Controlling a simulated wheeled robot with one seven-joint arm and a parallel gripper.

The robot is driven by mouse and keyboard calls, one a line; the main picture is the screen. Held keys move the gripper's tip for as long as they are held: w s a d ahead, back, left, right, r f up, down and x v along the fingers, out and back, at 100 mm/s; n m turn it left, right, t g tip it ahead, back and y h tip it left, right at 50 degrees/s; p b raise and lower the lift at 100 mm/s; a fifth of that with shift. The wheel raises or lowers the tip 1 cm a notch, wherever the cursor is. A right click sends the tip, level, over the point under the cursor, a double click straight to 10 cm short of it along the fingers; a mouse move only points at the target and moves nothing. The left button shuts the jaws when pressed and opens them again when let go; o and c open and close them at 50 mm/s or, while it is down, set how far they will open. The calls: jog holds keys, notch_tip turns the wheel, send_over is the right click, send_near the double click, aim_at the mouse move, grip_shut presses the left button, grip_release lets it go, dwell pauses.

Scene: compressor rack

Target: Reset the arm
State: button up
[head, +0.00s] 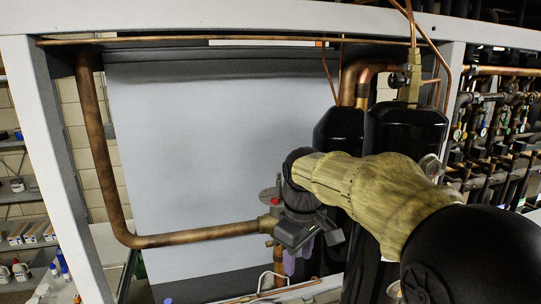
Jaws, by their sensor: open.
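My arm reaches in from the lower right in a tan sleeve. My gripper (298,255) is at its end, low in the middle of the rack, pointing downward. It is open, and I see nothing held in it. Purple parts show at its lower end, partly covered by its dark body. It overlaps the end of a copper pipe and its valve (270,222) in the picture; I cannot tell whether it touches them.
Two black cylinders (405,130) stand behind my arm. A bent copper pipe (100,150) runs down the left and across. A white frame post (45,130) stands at left. Shelves with bottles (20,270) are at far left, and more piping (490,130) at far right.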

jog(key=s+d+f+m+b, duration=0.2)
jog(key=s+d+f+m, duration=0.2)
jog(key=f, duration=0.8)
jog(key=s+d+f+m+t+b, duration=0.1)
jog(key=s+d+f+m+b, duration=0.2)
jog(key=s+d+f+m, duration=0.2)
jog(key=s+f, duration=0.3)
jog(key=f, duration=0.4)
jog(key=shift+s+d+m+t+b, duration=0.25)
jog(key=shift+m+t+b, duration=0.05)
jog(key=shift+b, duration=0.05)
jog(key=shift+c, duration=1)
